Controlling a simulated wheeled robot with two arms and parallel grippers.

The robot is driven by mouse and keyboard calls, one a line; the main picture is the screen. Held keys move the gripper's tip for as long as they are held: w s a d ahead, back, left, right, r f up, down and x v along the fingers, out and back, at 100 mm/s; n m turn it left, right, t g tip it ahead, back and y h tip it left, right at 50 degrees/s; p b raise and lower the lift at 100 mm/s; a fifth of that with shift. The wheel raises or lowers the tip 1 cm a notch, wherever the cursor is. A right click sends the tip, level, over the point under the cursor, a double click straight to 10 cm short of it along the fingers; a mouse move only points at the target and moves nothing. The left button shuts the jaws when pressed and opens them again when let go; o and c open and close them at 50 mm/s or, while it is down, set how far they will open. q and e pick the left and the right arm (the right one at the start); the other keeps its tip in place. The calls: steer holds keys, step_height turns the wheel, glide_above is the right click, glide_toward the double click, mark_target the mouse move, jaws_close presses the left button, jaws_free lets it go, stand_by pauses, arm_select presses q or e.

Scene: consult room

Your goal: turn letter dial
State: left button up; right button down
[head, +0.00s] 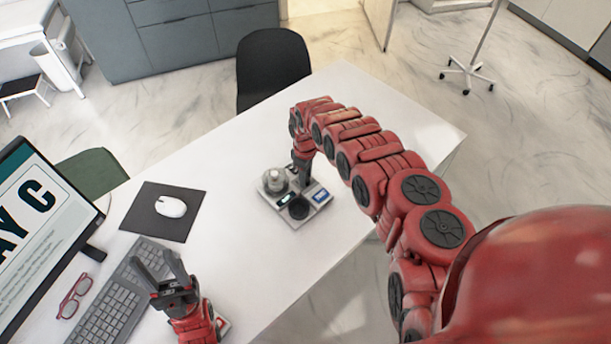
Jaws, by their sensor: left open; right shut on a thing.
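A small pale device (276,206) lies on the white desk. It carries a silvery round part (275,180) at its left, a black round part (299,208) at the front and a blue label at the right. My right gripper (302,184) reaches down onto the back part of the device. It is shut on a part there, which looks like the letter dial but is mostly hidden by the gripper. The dial's letter cannot be read. My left gripper (158,266) is open and empty, above the keyboard's right end.
A monitor (45,220) showing "AY C" stands at the left. The keyboard (105,310), red glasses (75,296) and a white mouse (171,206) on a black mat (140,213) lie nearby. A black chair (270,62) stands behind the desk. The desk (370,110) is clear beyond the device.

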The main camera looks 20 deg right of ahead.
steer(key=shift+m, duration=0.9)
steer(key=shift+f+m+b, duration=0.1)
steer(key=shift+m+b, duration=0.3)
steer(key=shift+m, duration=0.4)
steer(key=shift+m+b, duration=0.65)
steer(key=shift+m, duration=0.75)
steer(key=shift+c, duration=2.3)
jaws_free()
